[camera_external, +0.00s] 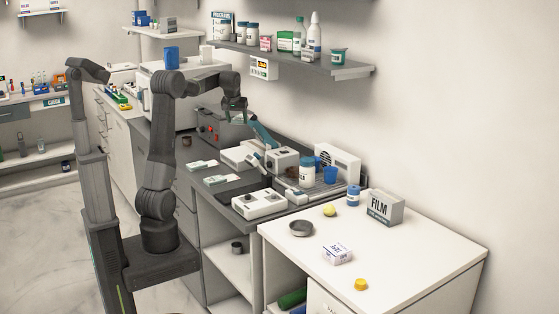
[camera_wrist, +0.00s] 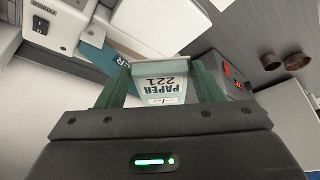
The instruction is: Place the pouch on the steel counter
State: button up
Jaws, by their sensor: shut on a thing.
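In the external view my gripper (camera_external: 235,108) is raised over the grey counter (camera_external: 232,212), which I take for the steel counter; the held packet is hard to make out there. Two white packets with green labels, one at the back (camera_external: 202,165) and one nearer (camera_external: 216,180), lie on that counter.
A wall shelf (camera_external: 300,62) with bottles hangs behind. A white cabinet top (camera_external: 400,250) stands at the front right.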

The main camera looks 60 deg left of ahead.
aim_at(239, 158)
notch_tip(239, 158, down, 16)
jog(key=shift+d+f, duration=0.1)
jog(key=shift+f, duration=0.05)
jog(key=shift+f, duration=0.1)
dwell(0.3)
jog(key=o, duration=1)
jog(key=shift+c, duration=0.2)
jog(key=shift+r, duration=0.35)
jog(key=v, duration=1.1)
jog(key=shift+s+d+r, duration=0.1)
jog(key=shift+r, duration=0.1)
